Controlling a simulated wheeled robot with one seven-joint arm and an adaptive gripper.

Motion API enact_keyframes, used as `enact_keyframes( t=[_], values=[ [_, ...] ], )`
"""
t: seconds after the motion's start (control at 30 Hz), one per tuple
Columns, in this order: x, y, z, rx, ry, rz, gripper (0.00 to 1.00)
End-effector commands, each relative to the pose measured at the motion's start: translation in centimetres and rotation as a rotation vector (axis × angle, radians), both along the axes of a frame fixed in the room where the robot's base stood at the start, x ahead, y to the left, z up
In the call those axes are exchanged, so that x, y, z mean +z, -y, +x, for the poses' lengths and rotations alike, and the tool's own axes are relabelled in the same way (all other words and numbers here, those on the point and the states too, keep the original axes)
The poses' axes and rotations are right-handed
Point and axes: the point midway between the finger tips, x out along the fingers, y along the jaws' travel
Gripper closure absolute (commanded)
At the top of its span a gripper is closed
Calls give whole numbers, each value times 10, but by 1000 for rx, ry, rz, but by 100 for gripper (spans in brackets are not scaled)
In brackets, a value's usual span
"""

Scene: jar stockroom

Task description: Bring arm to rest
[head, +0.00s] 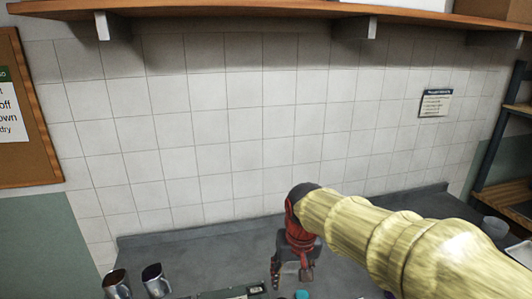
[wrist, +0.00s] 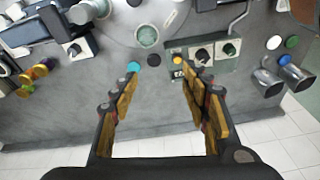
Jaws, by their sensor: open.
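My gripper (head: 293,274), red and black, hangs at the end of my yellow arm above the grey counter in the head view. In the wrist view its two fingers (wrist: 160,83) with yellowish pads are spread apart, and nothing is between them. The fingertips point at the counter (wrist: 130,98), near a small teal disc (wrist: 133,60) and a dark disc (wrist: 153,60). My arm hides part of the counter's right side in the head view.
Two metal cups (head: 117,283) (head: 153,280) stand at the counter's front left. Small colourful pieces (wrist: 34,76) lie at the left in the wrist view. A wooden shelf (head: 240,9) runs above the tiled wall.

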Motion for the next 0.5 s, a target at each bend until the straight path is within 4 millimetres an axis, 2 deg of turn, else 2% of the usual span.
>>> enact_keyframes(
  t=[0.03, 0.23, 0.5],
  values=[
    [5, 13, -13, -10, 22, 3, 54],
    [18, 56, -66, -40, 96, 8, 54],
    [12, 101, -141, -80, 196, 0, 54]
  ],
)
